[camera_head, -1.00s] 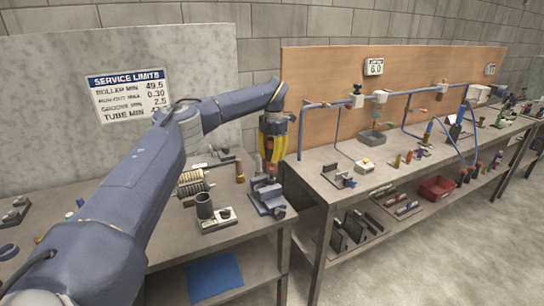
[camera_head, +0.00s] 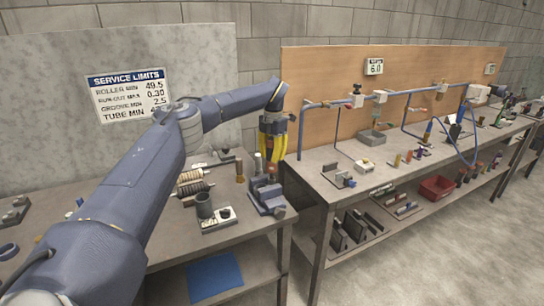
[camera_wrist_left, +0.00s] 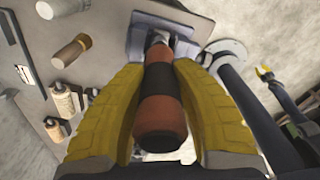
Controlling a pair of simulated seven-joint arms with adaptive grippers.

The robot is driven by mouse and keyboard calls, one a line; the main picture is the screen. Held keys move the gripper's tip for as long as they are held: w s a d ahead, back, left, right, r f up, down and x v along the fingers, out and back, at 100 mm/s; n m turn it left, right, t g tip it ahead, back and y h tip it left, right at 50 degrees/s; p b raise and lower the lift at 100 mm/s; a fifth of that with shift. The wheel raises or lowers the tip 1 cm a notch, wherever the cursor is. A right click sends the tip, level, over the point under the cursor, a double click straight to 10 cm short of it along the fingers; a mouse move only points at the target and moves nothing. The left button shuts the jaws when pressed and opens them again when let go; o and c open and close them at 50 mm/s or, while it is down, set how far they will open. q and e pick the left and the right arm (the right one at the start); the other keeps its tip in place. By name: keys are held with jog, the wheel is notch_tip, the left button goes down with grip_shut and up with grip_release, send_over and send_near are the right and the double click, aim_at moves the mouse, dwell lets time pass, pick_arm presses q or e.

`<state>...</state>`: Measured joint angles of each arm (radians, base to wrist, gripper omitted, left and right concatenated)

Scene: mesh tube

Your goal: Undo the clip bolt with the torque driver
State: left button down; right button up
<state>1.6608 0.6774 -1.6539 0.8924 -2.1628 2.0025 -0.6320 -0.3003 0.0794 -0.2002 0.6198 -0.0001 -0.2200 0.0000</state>
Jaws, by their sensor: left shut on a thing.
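My left gripper (camera_head: 269,166), with yellow fingers, points down over a blue-grey fixture (camera_head: 267,197) near the right front corner of the left bench. In the left wrist view its fingers (camera_wrist_left: 160,75) are shut on a handle with orange-brown and black bands, which looks like the torque driver (camera_wrist_left: 159,105). The driver's far end points toward the blue-grey fixture (camera_wrist_left: 142,30). The clip bolt cannot be made out, and I cannot tell whether the driver tip touches it.
The right bench (camera_head: 322,190) carries blue piping, with a gap between the benches.

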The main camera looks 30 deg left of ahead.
aim_at(272, 139)
pick_arm(q)
jog(key=shift+s+f, duration=0.1)
jog(key=shift+f, duration=0.5)
dwell(1.4)
jog(key=shift+r, duration=0.15)
dwell(0.4)
jog(key=shift+r, duration=3.1)
